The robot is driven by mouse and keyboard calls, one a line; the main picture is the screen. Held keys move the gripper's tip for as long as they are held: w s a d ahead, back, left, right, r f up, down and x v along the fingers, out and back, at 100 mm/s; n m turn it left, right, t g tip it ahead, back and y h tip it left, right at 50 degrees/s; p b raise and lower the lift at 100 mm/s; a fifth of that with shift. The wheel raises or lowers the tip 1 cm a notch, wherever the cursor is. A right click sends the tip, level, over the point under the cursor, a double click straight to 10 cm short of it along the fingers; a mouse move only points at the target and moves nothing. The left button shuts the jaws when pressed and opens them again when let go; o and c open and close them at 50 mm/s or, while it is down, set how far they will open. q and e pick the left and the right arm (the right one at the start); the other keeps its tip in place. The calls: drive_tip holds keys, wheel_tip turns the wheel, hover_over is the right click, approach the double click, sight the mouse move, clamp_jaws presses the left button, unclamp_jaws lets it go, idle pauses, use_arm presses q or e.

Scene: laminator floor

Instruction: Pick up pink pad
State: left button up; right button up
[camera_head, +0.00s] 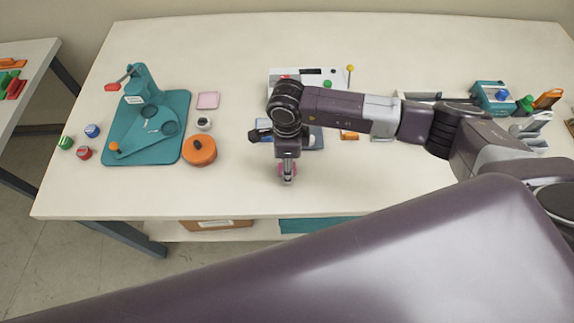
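A pink square pad (208,100) lies flat on the white table (370,195), right of the teal press. A small round pink item (281,169) shows under my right gripper (288,178), partly hidden by it. My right arm reaches in from the right, and its gripper points down over this round item near the front of the table. Its fingers look narrow from this angle, so I cannot tell whether they are open or touching the item. The square pad is apart from the gripper, up and to the left. My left gripper is not in view.
A teal press (175,102) stands at left with an orange round container (199,150) beside it. Small green, blue and red pieces lie near the left edge. A white machine, partly hidden, is behind my arm. The front right of the table is clear.

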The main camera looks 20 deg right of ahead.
drive_tip(key=c, duration=1)
drive_tip(key=shift+r, duration=0.1)
drive_tip(key=shift+r+b, duration=2.8)
drive_tip(key=shift+r, duration=7.1)
drive_tip(key=shift+o, duration=1.3)
drive_tip(key=c, duration=0.4)
drive_tip(key=shift+o, duration=0.2)
